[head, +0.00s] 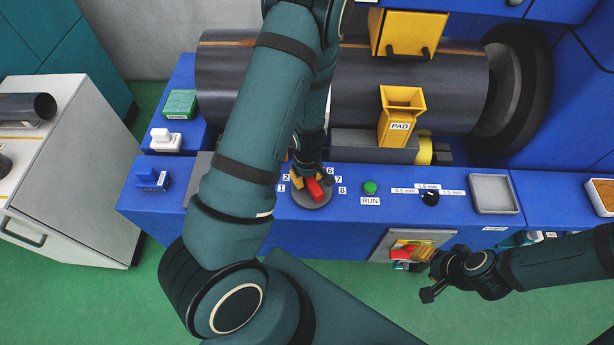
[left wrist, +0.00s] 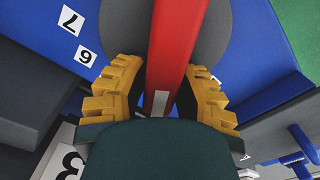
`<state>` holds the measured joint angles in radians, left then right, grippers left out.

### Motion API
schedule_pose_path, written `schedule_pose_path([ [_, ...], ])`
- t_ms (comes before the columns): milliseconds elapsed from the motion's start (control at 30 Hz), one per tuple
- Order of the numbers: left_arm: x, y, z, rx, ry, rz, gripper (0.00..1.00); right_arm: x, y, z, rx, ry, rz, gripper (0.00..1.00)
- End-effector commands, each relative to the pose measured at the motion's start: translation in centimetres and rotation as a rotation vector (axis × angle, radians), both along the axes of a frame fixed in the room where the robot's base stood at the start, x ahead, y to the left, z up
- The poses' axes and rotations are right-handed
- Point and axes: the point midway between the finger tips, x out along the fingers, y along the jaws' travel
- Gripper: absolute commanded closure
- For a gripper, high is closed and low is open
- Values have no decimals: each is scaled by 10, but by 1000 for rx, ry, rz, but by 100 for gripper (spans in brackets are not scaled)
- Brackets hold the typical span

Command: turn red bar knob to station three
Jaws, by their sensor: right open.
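The red bar knob (head: 315,189) sits on a grey round dial (head: 311,201) on the blue console, with number labels around it. My left gripper (head: 310,180) is down at the knob. In the left wrist view its yellow fingers (left wrist: 160,88) stand on either side of the red bar (left wrist: 176,45). The right finger looks very near the bar; I cannot tell whether both fingers press on it. A white mark shows at the bar's near end. Labels 7 and 6, and a larger 3 (left wrist: 68,165), show at left. My right gripper (head: 428,272) is open at the lower right, by a grey panel.
A green RUN button (head: 370,187), a black knob (head: 430,198) and a grey tray (head: 493,193) are right of the dial. A blue switch (head: 151,178) is to its left. A yellow PAD holder (head: 402,113) and a large dark cylinder (head: 450,85) stand behind.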

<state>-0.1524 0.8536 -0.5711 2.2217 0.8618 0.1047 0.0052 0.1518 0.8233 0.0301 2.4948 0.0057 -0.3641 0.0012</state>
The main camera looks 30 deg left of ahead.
Motion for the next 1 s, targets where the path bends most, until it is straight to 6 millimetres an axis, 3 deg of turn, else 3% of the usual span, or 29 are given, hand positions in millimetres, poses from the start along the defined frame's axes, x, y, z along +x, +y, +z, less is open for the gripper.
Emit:
schedule_pose_path([
  [633,-3,1,0,0,1,88,100,0,0,2,1,0,0,53],
  [667,-3,1,0,0,1,88,61,0,0,2,1,0,0,53],
  [700,-3,1,0,0,1,88,47,0,0,2,1,0,0,53],
  [733,-3,1,0,0,1,88,43,0,0,2,1,0,0,53],
  [1000,-2,1,0,0,0,88,43,0,0,2,0,0,0,53],
])
